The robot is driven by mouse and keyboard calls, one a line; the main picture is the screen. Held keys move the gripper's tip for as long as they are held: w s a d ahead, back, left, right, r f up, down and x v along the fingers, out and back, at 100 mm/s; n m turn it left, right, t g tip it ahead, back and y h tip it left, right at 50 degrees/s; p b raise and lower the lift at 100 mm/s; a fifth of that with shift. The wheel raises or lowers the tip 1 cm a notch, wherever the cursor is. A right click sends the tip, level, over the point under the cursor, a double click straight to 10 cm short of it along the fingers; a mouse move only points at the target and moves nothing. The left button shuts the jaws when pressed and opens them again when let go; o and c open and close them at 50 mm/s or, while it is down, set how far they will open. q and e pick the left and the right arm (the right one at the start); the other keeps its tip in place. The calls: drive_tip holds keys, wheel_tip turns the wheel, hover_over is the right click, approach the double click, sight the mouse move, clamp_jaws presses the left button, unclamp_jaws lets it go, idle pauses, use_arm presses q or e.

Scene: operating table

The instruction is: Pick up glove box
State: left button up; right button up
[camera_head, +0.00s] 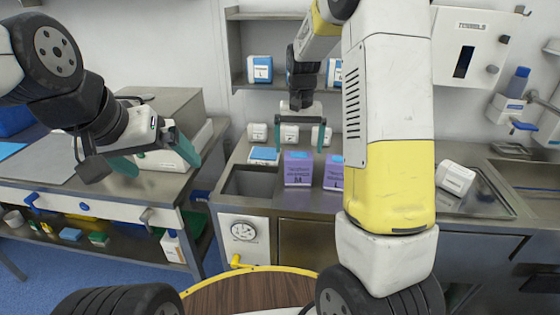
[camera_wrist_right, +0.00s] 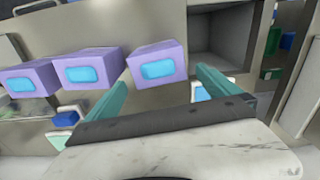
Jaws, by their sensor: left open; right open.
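A purple glove box (camera_head: 297,180) marked M, with a blue patch on top, stands on the steel counter. A second purple glove box (camera_head: 332,184) stands to its right, partly hidden by my right arm. In the right wrist view three purple boxes show in a row; the nearest one (camera_wrist_right: 143,80) lies beyond and between the fingertips. My right gripper (camera_head: 300,148) is open and empty, pointing down above the M box; I cannot tell the exact gap. My left gripper (camera_head: 160,168) is open and empty over the left bench, away from the boxes.
A sunken bin (camera_head: 247,184) is left of the M box. A blue-topped pack (camera_head: 263,156) and white containers (camera_head: 257,133) stand behind. A shelf (camera_head: 290,82) holds white-and-blue packs above.

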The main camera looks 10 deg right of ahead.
sight(298, 167)
drive_tip(key=shift+w+f, duration=0.1)
drive_tip(key=shift+f, duration=0.3)
drive_tip(key=f, duration=0.7)
drive_tip(key=shift+s+f, duration=0.2)
drive_tip(key=shift+s, duration=0.2)
drive_tip(key=c, duration=1.5)
drive_tip(key=shift+r, duration=0.1)
